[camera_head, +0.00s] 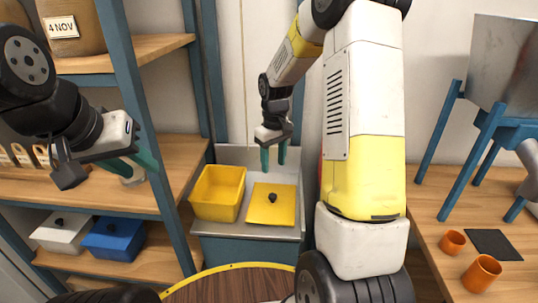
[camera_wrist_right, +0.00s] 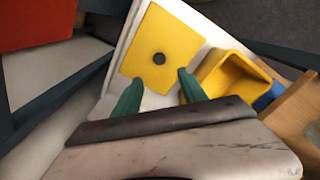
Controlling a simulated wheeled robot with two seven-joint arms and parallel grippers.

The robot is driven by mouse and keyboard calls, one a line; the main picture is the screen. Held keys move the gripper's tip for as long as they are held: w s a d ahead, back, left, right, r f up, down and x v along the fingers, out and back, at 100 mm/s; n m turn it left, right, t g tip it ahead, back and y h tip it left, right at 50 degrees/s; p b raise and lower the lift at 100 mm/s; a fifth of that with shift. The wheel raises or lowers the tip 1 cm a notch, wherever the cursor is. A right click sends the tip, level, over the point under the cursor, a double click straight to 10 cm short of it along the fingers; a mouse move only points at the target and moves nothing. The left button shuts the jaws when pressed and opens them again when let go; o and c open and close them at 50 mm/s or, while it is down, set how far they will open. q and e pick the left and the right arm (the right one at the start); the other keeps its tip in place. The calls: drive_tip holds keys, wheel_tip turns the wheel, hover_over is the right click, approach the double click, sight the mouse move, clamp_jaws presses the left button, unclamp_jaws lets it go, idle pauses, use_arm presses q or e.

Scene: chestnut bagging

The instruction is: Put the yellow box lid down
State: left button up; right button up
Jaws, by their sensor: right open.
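The yellow box lid (camera_head: 281,208), a flat square with a dark round knob, lies on the metal tray to the right of the open yellow box (camera_head: 210,192). In the right wrist view the lid (camera_wrist_right: 181,36) lies beyond the fingertips, and the box (camera_wrist_right: 225,80) is to its right. My right gripper (camera_head: 273,152) is open and empty above the lid, its green fingers apart from the knob; it also shows in the right wrist view (camera_wrist_right: 158,82). My left gripper (camera_head: 143,168) is at the left by the shelf post; its green fingers are seen partly overlapped.
The metal tray (camera_head: 243,229) has a raised back wall. A blue shelf post (camera_head: 150,130) stands left of it. White (camera_head: 62,232) and blue (camera_head: 115,236) lidded boxes sit on a lower shelf. Orange cups (camera_head: 481,273) stand on the right table. A round wooden table (camera_head: 225,285) is in front.

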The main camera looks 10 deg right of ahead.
drive_tip(key=s+r+m+t, duration=0.25)
drive_tip(key=s+r, duration=0.65)
drive_tip(key=r, duration=0.5)
drive_tip(key=s+a+r+m+t+y, duration=0.1)
drive_tip(key=s+r, duration=0.1)
drive_tip(key=s, duration=0.5)
drive_tip(key=s+a+r+m+t+y, duration=0.1)
drive_tip(key=s+r+t, duration=0.1)
drive_tip(key=s, duration=0.5)
drive_tip(key=shift+v, duration=0.9)
drive_tip(key=shift+w+a+t, duration=0.1)
drive_tip(key=shift+a+t, duration=0.15)
